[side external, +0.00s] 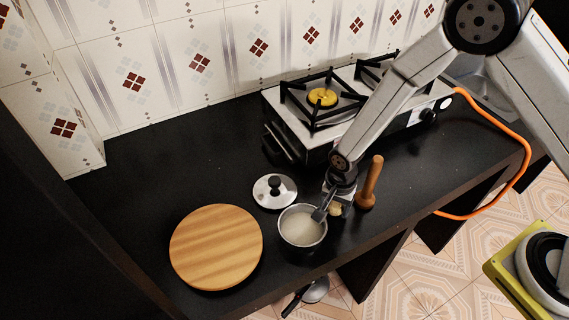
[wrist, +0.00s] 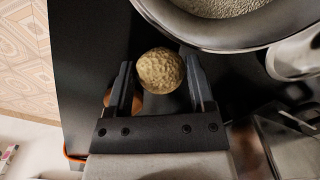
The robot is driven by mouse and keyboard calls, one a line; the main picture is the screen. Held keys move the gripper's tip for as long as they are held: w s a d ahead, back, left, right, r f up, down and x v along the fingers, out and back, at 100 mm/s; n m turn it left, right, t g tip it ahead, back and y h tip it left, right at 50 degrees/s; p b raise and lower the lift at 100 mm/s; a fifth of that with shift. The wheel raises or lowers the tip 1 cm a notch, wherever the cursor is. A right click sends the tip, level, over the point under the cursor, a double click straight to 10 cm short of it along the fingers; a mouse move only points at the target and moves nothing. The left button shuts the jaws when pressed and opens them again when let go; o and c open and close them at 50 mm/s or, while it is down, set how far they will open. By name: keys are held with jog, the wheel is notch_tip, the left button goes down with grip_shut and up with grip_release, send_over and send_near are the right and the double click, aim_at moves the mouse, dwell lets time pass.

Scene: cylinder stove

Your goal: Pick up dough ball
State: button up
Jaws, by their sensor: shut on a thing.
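The dough ball (wrist: 160,70) is small, round, pale tan and rough. In the wrist view it sits between the two fingers of my gripper (wrist: 159,68), which is shut on it. In the side view a small pale part of the dough ball (side external: 335,210) shows below my gripper (side external: 328,209), mostly hidden by it. My gripper is just right of the metal pot (side external: 302,245). Whether the ball touches the counter cannot be told.
The pot holds a pale, grainy filling. A metal lid (side external: 268,196) lies behind it, and a round wooden board (side external: 216,246) lies left. A wooden pestle-like tool (side external: 370,182) stands close right of my gripper. The stove (side external: 310,140) is behind. The black counter (side external: 150,170) is clear at back left.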

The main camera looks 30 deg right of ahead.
jog(key=shift+r, duration=0.7)
jog(key=s+d+r, duration=0.4)
jog(key=s+r, duration=0.7)
jog(key=s, duration=0.2)
jog(key=shift+s, duration=0.2)
